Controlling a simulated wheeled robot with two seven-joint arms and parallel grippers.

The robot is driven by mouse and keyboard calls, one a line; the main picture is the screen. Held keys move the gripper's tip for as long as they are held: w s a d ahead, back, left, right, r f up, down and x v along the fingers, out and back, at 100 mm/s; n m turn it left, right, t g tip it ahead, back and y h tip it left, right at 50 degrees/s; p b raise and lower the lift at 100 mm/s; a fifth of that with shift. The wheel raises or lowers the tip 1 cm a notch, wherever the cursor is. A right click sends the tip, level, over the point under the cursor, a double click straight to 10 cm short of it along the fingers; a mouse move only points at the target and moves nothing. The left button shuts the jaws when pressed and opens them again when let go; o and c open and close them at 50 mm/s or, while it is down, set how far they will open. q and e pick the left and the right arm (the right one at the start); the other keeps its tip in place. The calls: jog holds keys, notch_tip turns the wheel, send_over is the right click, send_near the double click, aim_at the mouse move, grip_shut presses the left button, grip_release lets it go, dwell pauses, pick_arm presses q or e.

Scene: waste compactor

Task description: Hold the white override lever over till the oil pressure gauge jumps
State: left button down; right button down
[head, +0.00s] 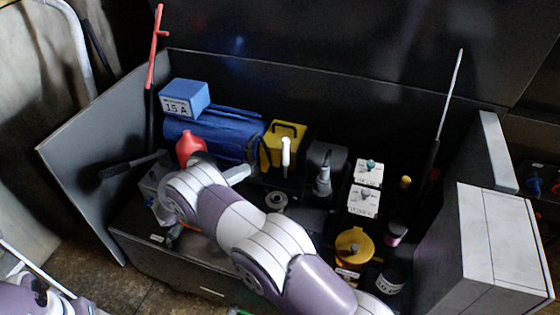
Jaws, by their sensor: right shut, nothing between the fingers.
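A long thin lever with a white upper part (450,92) and a dark lower part stands at the right of the machine bay, leaning right at its top. A short white handle (286,152) stands upright before a yellow block; I cannot tell which of the two is the override lever. No readable oil pressure gauge shows. My right arm crosses the bay from lower right to the left side. My right gripper (171,234), small and partly hidden by its wrist, is shut and empty, low at the left front, far from both white parts. My left gripper is not in view.
A red lever (155,48) stands at the back left. A blue motor (210,140), a red knob (189,146), a yellow block (270,152), white switch boxes (363,201) and a yellow cap (354,246) crowd the bay. A grey cabinet (492,240) stands at the right.

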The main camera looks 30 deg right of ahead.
aim_at(283, 149)
jog(key=w+d, duration=0.1)
jog(key=d, duration=0.9)
jog(key=shift+w, duration=0.15)
jog(key=shift+r, duration=0.1)
jog(key=s+d+r+m+y+p, duration=0.1)
jog(key=r+p, duration=0.1)
jog(key=p, duration=0.2)
jog(key=shift+s+d+m, duration=0.1)
jog(key=shift+s+m, duration=0.05)
jog(key=shift+m, duration=0.15)
jog(key=s+p, duration=0.1)
jog(key=d+f+m+p, duration=0.1)
jog(key=s+d+y+p, duration=0.1)
jog(key=shift+s+f+m, duration=0.25)
jog(key=shift+s+m, duration=0.05)
jog(key=shift+s, duration=0.05)
dwell(5.4)
